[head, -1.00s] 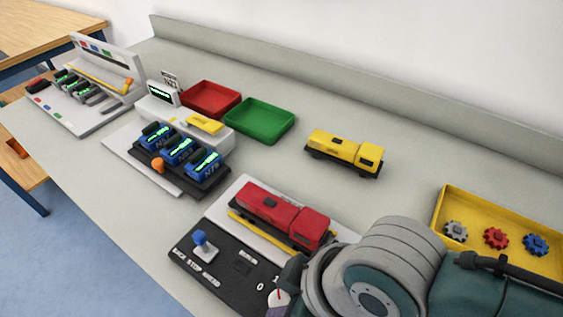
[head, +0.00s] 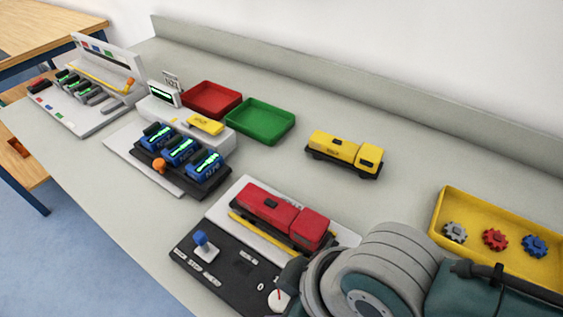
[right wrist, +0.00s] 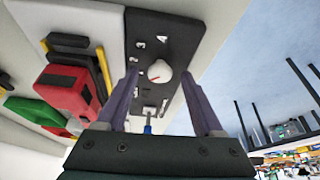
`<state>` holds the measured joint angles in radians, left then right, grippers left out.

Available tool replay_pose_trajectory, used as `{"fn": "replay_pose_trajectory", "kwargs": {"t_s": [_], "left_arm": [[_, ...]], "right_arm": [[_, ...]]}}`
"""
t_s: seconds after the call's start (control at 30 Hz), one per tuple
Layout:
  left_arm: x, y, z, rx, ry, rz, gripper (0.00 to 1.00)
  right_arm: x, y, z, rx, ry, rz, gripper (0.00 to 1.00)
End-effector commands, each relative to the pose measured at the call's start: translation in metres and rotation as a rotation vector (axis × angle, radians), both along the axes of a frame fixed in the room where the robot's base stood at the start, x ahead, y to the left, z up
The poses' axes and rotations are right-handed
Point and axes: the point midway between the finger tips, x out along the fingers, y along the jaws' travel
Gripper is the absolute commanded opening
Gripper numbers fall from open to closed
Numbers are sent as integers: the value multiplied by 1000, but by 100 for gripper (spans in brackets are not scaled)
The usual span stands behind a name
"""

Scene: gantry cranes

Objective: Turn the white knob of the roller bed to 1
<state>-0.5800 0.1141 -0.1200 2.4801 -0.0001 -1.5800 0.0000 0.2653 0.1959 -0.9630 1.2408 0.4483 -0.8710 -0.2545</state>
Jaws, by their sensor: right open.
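The white knob (head: 278,300) sits at the near end of the roller bed's black panel (head: 215,272), by the printed 0 and 1. Its red pointer line points up, roughly towards the 1; I cannot tell if it is exactly there. In the right wrist view the knob (right wrist: 160,70) shows between and beyond the two fingers of my open right gripper (right wrist: 159,80), which look clear of it. In the head view my right arm hides the gripper's fingers. My left gripper is not in view.
A red truck (head: 282,213) stands on the roller bed beside the panel, and a blue-topped lever (head: 201,240) rises from the panel. A yellow truck (head: 345,152), a green tray (head: 260,120), a red tray (head: 211,98) and a yellow tray (head: 437,212) with gears stand behind.

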Motion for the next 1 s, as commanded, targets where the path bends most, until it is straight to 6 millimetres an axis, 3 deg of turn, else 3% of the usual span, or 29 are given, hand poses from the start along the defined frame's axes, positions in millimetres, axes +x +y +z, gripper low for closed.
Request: {"fn": "replay_pose_trajectory", "kwargs": {"t_s": [0.27, 0.7, 1.0], "left_arm": [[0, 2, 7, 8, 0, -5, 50], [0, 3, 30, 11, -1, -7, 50], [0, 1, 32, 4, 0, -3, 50]], "right_arm": [[-2, -5, 13, 0, -1, 0, 69], [-17, -29, 80, 0, -1, 0, 69], [-20, -33, 92, 1, 1, -1, 69]]}}
